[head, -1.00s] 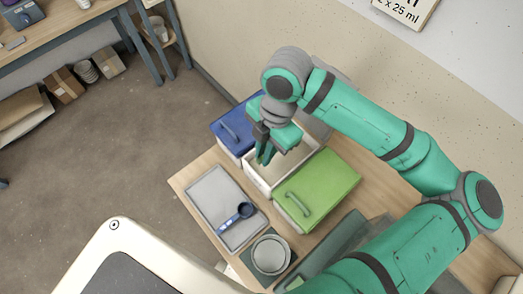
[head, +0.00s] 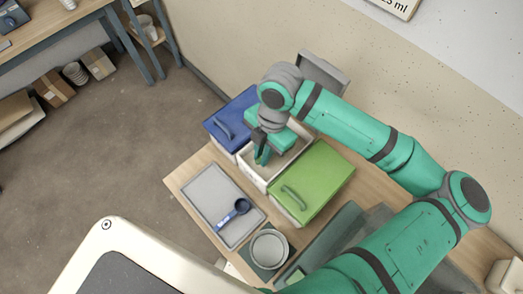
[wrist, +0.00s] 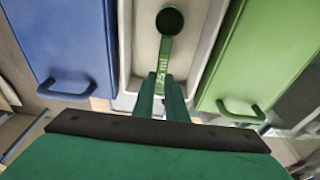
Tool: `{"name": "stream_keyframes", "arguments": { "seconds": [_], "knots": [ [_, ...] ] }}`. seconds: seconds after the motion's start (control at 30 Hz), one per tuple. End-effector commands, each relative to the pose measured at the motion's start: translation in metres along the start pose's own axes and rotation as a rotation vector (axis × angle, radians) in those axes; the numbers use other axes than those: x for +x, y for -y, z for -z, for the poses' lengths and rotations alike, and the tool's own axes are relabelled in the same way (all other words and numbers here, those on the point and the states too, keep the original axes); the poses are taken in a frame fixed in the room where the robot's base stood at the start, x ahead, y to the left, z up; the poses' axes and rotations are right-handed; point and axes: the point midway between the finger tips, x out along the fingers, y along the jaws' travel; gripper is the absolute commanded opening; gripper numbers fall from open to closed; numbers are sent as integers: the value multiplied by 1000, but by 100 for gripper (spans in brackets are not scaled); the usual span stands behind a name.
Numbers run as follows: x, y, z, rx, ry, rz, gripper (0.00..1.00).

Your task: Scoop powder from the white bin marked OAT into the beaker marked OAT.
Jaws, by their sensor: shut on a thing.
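The open white bin (head: 257,177) stands between a blue-lidded and a green-lidded bin; its wall also shows in the wrist view (wrist: 207,60). Its inside looks pale; I cannot make out its mark. My gripper (head: 262,156) is over the bin's front part, pointing down. In the wrist view my gripper (wrist: 162,88) is shut on the handle of a green scoop (wrist: 165,50) marked 25 ml. Its round dark bowl (wrist: 170,20) is over or in the bin; its contents are unclear. A round whitish vessel (head: 268,251), perhaps the beaker, stands on a dark green mat; no mark is readable.
The blue lid (head: 230,118) and green lid (head: 315,180) flank the bin closely. A blue scoop (head: 240,207) lies on a grey tray (head: 208,190) in front. A grey panel (head: 323,72) stands upright behind the bin.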

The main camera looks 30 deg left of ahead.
Motion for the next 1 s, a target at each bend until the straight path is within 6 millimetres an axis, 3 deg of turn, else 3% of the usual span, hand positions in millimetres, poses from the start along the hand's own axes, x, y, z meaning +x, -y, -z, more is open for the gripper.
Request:
{"name": "stream_keyframes", "arguments": {
  "seconds": [0.63,1.0],
  "knots": [
    [37,0,-14,-1,0,1,0],
    [36,0,-36,1,1,1,0]
  ]
}}
